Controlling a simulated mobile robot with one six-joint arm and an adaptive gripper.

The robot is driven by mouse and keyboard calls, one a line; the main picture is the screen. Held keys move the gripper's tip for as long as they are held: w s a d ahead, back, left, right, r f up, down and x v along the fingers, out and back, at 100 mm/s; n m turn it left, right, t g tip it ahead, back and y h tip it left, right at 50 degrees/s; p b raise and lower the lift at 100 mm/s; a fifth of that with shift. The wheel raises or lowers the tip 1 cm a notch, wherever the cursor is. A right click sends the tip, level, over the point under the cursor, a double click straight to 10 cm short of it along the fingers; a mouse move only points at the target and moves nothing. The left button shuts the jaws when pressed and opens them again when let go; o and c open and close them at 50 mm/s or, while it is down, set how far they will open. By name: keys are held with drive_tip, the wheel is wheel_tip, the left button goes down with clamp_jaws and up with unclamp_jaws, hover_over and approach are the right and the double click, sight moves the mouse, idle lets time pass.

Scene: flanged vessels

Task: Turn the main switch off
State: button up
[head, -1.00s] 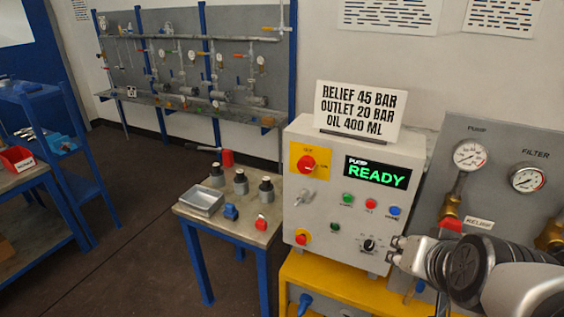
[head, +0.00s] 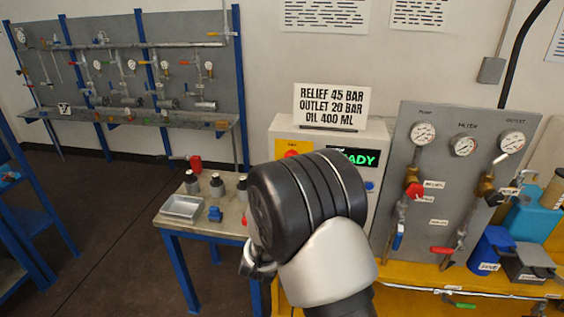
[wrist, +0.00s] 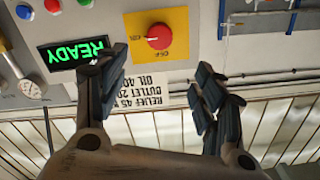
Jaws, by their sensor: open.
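The main switch is a red knob on a yellow plate, seen upside down in the wrist view (wrist: 159,36). The plate carries OFF and ON labels; a pale mark on the knob seems to face ON, though it is small. In the head view, only the upper part of the yellow plate and red knob (head: 291,153) shows above my arm. My gripper (wrist: 160,62) is open and empty. Its two fingers stand apart on either side of the switch in the picture, with the knob between and beyond the fingertips. Contact is not visible.
The grey cabinet also has a lit READY display (wrist: 80,50) and coloured buttons beside the switch. A sign (head: 331,106) stands on top. A gauge panel (head: 440,180) is on the right; a small table (head: 190,222) with vessels and a tray stands left.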

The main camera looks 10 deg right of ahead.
drive_tip(key=x, duration=1.6)
drive_tip(key=shift+w+f+b, duration=0.1)
drive_tip(key=shift+w+b, duration=0.05)
drive_tip(key=shift+b, duration=0.25)
drive_tip(key=shift+c, duration=0.3)
drive_tip(key=c, duration=1)
